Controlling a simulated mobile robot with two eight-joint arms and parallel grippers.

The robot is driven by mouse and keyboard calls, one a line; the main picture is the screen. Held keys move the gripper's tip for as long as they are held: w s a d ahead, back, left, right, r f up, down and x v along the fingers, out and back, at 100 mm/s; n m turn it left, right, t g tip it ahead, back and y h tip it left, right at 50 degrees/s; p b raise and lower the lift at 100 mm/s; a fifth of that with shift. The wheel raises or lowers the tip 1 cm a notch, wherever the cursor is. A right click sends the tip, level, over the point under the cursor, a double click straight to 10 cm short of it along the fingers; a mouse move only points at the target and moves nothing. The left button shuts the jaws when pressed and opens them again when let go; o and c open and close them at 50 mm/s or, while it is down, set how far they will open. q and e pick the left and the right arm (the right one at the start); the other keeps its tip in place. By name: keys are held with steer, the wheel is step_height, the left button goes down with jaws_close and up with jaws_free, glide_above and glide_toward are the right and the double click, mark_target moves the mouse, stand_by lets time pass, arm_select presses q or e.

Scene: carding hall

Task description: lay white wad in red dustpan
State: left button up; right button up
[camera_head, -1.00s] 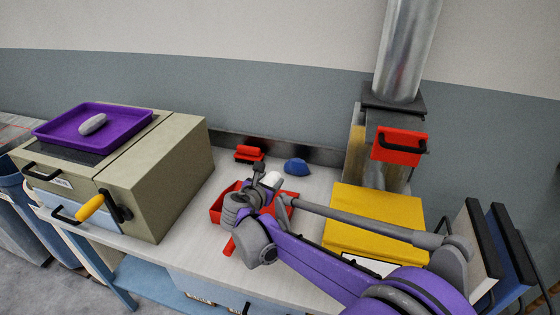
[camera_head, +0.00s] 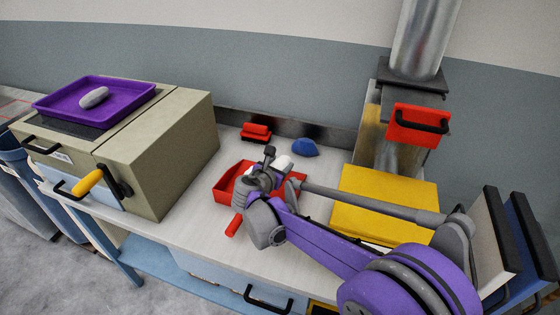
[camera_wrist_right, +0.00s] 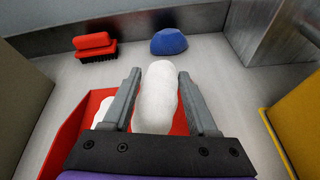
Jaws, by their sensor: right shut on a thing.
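A white wad (camera_wrist_right: 157,98) is between the fingers of my right gripper (camera_wrist_right: 159,78), which is shut on it. In the head view the wad (camera_head: 284,161) shows partly behind the gripper, at the far right part of the red dustpan (camera_head: 228,184). In the wrist view the dustpan (camera_wrist_right: 62,142) lies below and around the held wad. I cannot tell whether the wad touches the pan. Another white lump (camera_wrist_right: 103,116) lies in the pan's left part, partly hidden by a finger. My left gripper is not in view.
A red brush (camera_wrist_right: 95,46) and a blue object (camera_wrist_right: 169,41) stand behind the pan. A yellow box (camera_head: 385,200) is to the right, a beige machine (camera_head: 160,150) to the left. A purple tray (camera_head: 130,98) on the machine holds a grey-white lump (camera_head: 94,97).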

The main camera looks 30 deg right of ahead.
step_height(320, 180, down, 6)
steer(key=b, duration=0.3)
steer(key=shift+r+b, duration=0.1)
steer(key=shift+b, duration=0.25)
steer(key=shift+s, duration=0.1)
steer(key=shift+a, duration=0.1)
steer(key=o, duration=1.4)
steer(key=shift+f, duration=0.2)
steer(key=shift+o, duration=0.2)
steer(key=v, duration=1.1)
steer(key=shift+r+p, duration=0.25)
steer(key=shift+p, duration=0.05)
